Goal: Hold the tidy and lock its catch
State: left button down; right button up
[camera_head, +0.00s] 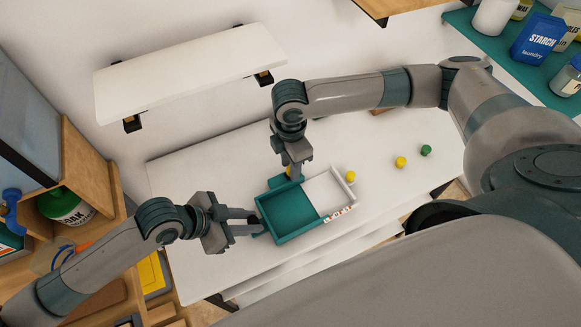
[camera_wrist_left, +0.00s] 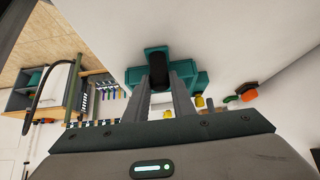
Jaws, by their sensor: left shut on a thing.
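The tidy (camera_head: 285,213) is a shallow teal tray with a white section (camera_head: 328,191) at its right, on the white worktop. My left gripper (camera_head: 258,222) is at its left side. In the left wrist view my left gripper (camera_wrist_left: 160,78) is shut on a dark grip at the side of the teal tidy (camera_wrist_left: 202,80). My right gripper (camera_head: 295,172) points down at the tidy's back edge; its fingertips are too small to tell open from shut. The catch cannot be made out clearly; the area by my right gripper is partly hidden.
A yellow ball (camera_head: 350,176) lies just behind the tidy's right end. Another yellow ball (camera_head: 400,162) and a green ball (camera_head: 426,150) lie farther right. A white shelf (camera_head: 185,72) hangs above the worktop (camera_head: 190,165). A wooden cabinet (camera_head: 90,180) stands at left.

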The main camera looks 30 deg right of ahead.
grip_shut()
jog(key=shift+a, duration=1.15)
dwell(0.5)
jog(key=shift+o, duration=1.1)
grip_release()
